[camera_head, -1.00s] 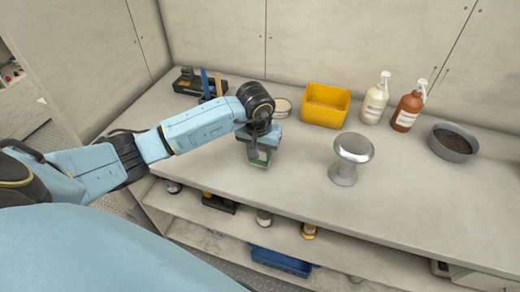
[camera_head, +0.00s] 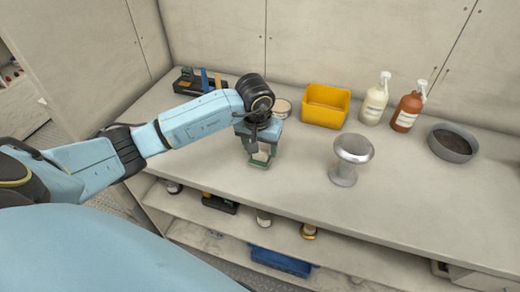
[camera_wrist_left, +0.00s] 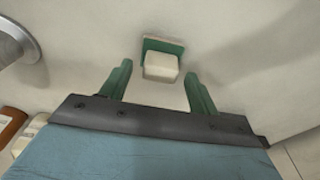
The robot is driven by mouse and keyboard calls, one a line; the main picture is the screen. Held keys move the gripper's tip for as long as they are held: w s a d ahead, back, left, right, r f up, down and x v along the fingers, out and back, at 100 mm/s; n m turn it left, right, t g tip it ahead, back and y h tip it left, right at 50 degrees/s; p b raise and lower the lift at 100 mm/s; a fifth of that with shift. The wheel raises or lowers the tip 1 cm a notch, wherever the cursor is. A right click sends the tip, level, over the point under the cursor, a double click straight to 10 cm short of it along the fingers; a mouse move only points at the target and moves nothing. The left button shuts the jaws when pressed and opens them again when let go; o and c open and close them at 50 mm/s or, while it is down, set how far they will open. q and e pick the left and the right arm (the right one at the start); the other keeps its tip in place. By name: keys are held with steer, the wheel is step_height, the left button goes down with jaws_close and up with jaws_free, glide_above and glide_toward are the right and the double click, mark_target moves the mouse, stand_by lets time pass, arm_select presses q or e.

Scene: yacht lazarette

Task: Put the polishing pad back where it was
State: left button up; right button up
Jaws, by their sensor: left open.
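The polishing pad, a pale block on a green base, lies on the bench top in the left wrist view (camera_wrist_left: 161,65). In the head view its green edge (camera_head: 259,164) shows just below my left gripper (camera_head: 261,150). In the left wrist view my left gripper (camera_wrist_left: 158,78) is open, its two green fingers apart with the pad ahead of the gap between them. I see no finger touching the pad. My right gripper is in neither view.
A shiny metal pedestal (camera_head: 350,160) stands right of the pad. Behind are a yellow bin (camera_head: 325,105), a round tin (camera_head: 282,107), two pump bottles, a grey bowl (camera_head: 453,143) and a dark tool tray (camera_head: 187,83). Bench space around the pad is clear.

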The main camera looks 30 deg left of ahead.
mark_target(258, 164)
arm_select(q)
step_height(258, 164, up, 10)
steer(key=s, duration=0.1)
steer(key=shift+s+d, duration=0.2)
steer(key=shift+s, duration=0.1)
steer(key=shift+f, duration=0.1)
